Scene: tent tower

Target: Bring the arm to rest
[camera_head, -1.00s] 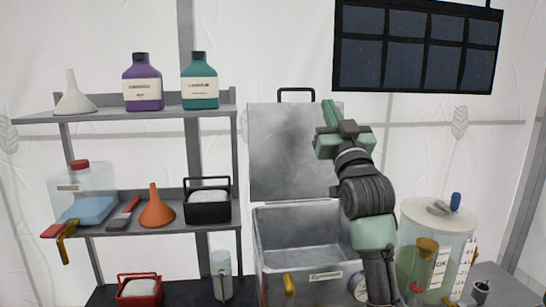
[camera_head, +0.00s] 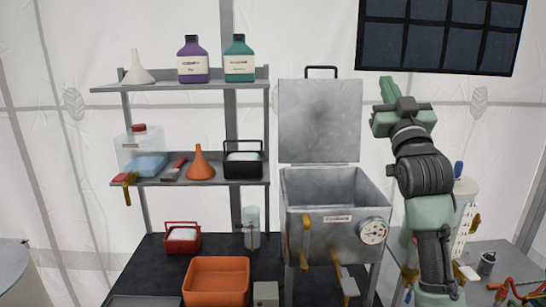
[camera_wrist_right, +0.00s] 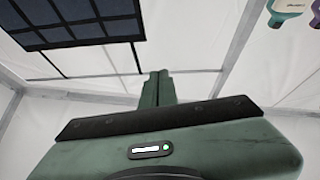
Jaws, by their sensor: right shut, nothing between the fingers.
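My right arm rises from the lower right in the head view, in front of the translucent tank. My right gripper (camera_head: 387,92) points up, beside the raised lid of the metal box and clear of it. Its green fingers are together with nothing between them. In the right wrist view the closed fingers (camera_wrist_right: 158,88) point up toward the tent wall and touch nothing. My left gripper is not in view.
The grey metal box (camera_head: 338,238) stands open with its lid (camera_head: 320,122) up. A shelf (camera_head: 200,182) with bottles and funnels is at the left. An orange tray (camera_head: 216,277) lies on the dark table. A dark panel (camera_head: 440,35) hangs above the gripper.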

